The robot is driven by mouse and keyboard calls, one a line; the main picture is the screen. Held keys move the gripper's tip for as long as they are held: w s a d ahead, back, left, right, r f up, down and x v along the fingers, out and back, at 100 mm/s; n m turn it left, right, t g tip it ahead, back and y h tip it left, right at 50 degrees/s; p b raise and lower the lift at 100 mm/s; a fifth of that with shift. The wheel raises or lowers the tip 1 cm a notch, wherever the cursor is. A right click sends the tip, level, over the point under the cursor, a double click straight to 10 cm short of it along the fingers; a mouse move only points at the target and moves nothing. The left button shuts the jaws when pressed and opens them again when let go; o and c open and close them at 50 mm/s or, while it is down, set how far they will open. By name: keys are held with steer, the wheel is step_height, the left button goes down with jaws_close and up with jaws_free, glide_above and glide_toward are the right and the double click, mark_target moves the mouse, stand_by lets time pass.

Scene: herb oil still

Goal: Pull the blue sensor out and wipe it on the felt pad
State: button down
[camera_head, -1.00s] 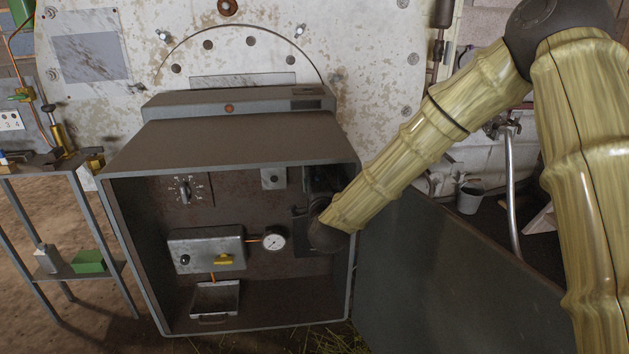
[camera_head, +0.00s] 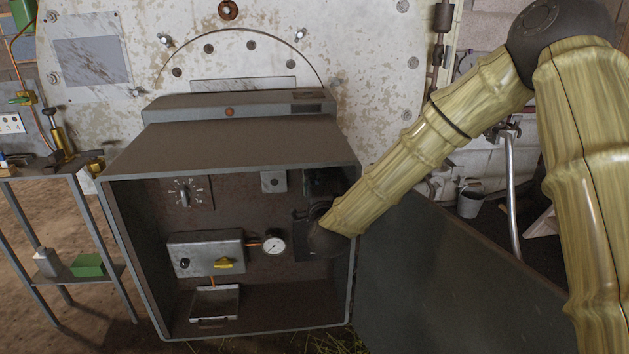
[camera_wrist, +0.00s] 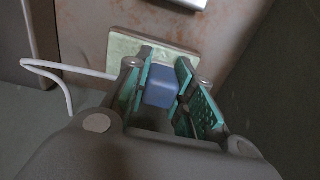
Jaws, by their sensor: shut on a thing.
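In the wrist view my gripper (camera_wrist: 163,78) has its two green-padded fingers closed around the blue sensor (camera_wrist: 160,92), a small blue block. Its far end is close to a pale greenish plate (camera_wrist: 122,44) on the brown wall. I cannot tell whether they touch, or whether this plate is the felt pad. A white cable (camera_wrist: 66,68) loops at the left of the fingers. In the head view my arm reaches into the right side of the open grey cabinet (camera_head: 245,143). My wrist hides the fingers and the sensor there.
The open door (camera_head: 440,280) stands at the right. A narrow shelf stand (camera_head: 85,205) is at the left.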

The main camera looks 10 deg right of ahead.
steer(key=shift+f+b, duration=0.95)
steer(key=shift+f, duration=0.85)
steer(key=shift+r, duration=0.15)
steer(key=shift+w+d+r+p, duration=0.15)
steer(key=shift+r+p, duration=0.3)
steer(key=shift+r, duration=0.3)
steer(key=shift+r+p, duration=0.95)
steer(key=shift+r, duration=0.9)
steer(key=shift+s+f, duration=0.2)
steer(key=shift+s, duration=2.4)
